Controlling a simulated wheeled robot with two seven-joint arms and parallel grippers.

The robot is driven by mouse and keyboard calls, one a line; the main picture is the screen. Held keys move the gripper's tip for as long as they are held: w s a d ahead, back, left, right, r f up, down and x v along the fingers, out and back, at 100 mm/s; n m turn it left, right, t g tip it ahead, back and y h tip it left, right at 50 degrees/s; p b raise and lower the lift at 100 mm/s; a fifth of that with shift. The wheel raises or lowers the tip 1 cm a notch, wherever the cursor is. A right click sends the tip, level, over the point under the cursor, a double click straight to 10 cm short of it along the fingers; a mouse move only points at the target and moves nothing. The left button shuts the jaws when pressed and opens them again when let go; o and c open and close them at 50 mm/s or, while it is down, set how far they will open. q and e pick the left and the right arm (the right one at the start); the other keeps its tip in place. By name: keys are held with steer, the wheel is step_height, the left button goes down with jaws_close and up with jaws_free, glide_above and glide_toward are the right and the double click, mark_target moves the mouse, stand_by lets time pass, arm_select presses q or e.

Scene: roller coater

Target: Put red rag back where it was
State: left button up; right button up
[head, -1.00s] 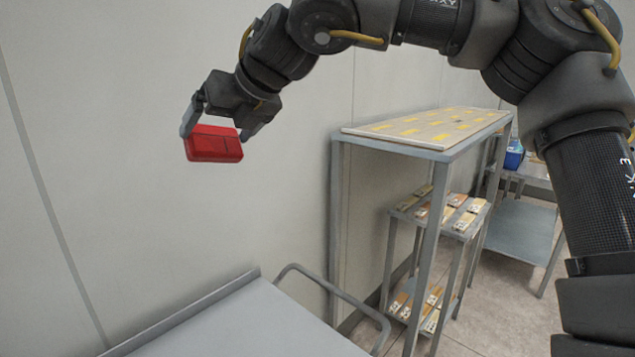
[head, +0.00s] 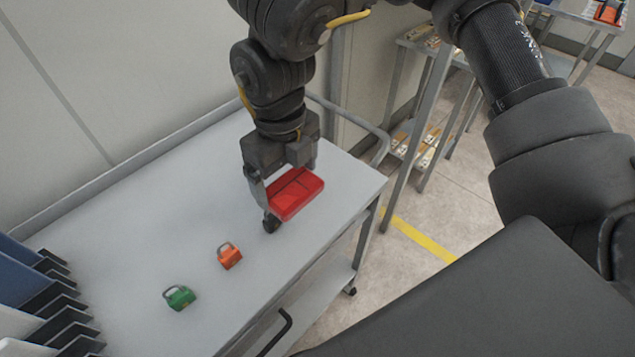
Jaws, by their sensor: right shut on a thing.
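The red rag (head: 296,192) shows as a red, box-shaped piece between the fingers of my right gripper (head: 287,199). My right gripper is shut on it and points down over the right part of the grey cart top (head: 215,200). Whether the rag touches the cart top cannot be told, as the gripper hides part of the gap. My left gripper is not in view.
A green padlock (head: 180,297) and an orange padlock (head: 229,255) lie on the cart top, left of the rag. Dark folders in a rack (head: 55,300) stand at the cart's left end. A shelf rack (head: 432,100) stands beyond the cart.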

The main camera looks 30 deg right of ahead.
steer(key=w+d+f+p, duration=0.3)
steer(key=w+d+f, duration=0.6)
steer(key=shift+w+d, duration=0.1)
steer(key=shift+d, duration=0.1)
steer(key=shift+w+d+f+p, duration=0.2)
steer(key=shift+f+p, duration=0.2)
steer(key=shift+f, duration=0.6)
steer(key=shift+w+d+f+p, duration=0.15)
steer(key=shift+f+p, duration=0.2)
steer(key=shift+f, duration=0.65)
steer(key=o, duration=0.7)
steer(key=shift+r, duration=0.15)
step_height(320, 180, up, 12)
steer(key=shift+s+f+b, duration=0.1)
steer(key=shift+b, duration=0.7)
